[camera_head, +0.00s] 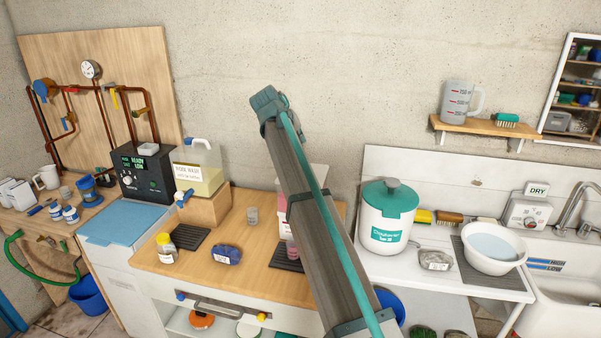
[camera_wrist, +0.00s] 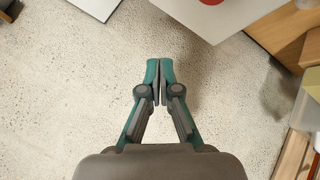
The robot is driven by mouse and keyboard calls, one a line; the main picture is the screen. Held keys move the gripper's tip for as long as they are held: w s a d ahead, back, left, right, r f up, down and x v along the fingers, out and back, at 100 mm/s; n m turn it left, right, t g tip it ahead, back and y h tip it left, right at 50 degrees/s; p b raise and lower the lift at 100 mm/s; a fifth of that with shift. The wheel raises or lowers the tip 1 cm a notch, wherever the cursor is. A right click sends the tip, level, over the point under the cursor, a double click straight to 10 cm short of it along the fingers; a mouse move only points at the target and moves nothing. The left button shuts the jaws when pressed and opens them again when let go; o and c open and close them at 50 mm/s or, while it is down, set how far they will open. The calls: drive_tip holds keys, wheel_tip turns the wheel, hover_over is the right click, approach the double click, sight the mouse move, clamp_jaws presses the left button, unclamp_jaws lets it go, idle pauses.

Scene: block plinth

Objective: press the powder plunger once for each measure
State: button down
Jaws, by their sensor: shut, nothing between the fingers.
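My gripper (camera_wrist: 160,70) is shut and empty in the wrist view, in front of a bare speckled surface. Its fingers touch nothing. In the head view my arm crosses the middle and its fingers are not seen. Behind my arm, a pale box-like unit (camera_head: 283,206) is mostly hidden; I cannot tell whether it carries the plunger. A pink cup (camera_head: 291,250) stands at its foot, partly covered by my arm. A white canister with a teal lid and knob (camera_head: 391,197) stands right of my arm; its label is hard to read.
A jug (camera_head: 203,166) stands on a wooden block. A basin (camera_head: 490,248) is at right.

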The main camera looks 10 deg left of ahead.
drive_tip(key=shift+f+b, duration=1.6)
drive_tip(key=shift+f, duration=2.7)
drive_tip(key=shift+f, duration=0.15)
drive_tip(key=shift+f, duration=0.3)
drive_tip(key=shift+f+b, duration=0.5)
drive_tip(key=shift+f, duration=0.45)
drive_tip(key=shift+r, duration=0.1)
drive_tip(key=shift+r+p, duration=0.55)
drive_tip(key=shift+r, duration=0.75)
drive_tip(key=shift+r+p, duration=1.05)
drive_tip(key=shift+r, duration=1.45)
